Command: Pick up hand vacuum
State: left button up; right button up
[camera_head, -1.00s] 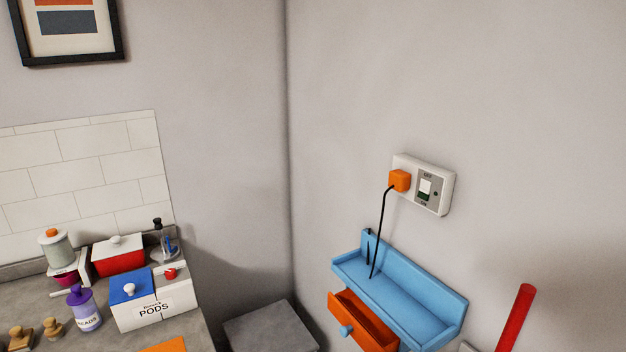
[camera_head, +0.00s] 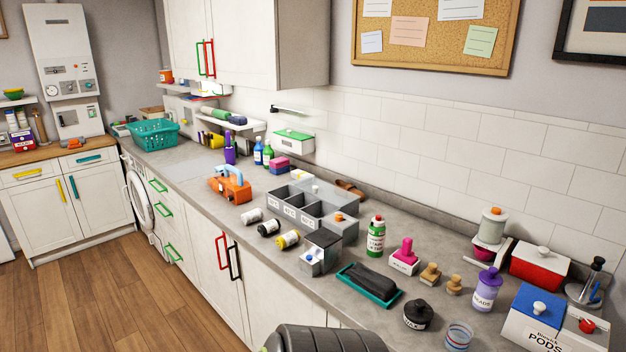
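I cannot tell for certain which thing is the hand vacuum. An orange, boxy appliance with a light blue handle on top (camera_head: 230,186) stands on the grey worktop left of the grey divided tray. A dark ribbed, rounded thing (camera_head: 325,339) is cut off by the bottom edge of the view, in front of the counter; I cannot tell what it is. A long black object (camera_head: 370,279) lies in a teal tray (camera_head: 386,301) on the worktop. Neither of my grippers shows.
The worktop is crowded: a grey divided tray (camera_head: 286,208), a green bottle (camera_head: 376,238), a purple jar (camera_head: 487,290) and a PODS box (camera_head: 535,331). A teal basket (camera_head: 153,134) stands at the far left end. The wooden floor (camera_head: 130,285) is clear at left.

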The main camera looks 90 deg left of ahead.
aim_at(241, 189)
jog(key=u, duration=3.35)
jog(key=i+j+z, duration=0.15)
jog(key=i+j, duration=0.4)
jog(key=i+j+z, duration=0.2)
jog(key=i+j, duration=0.3)
jog(key=j, duration=0.1)
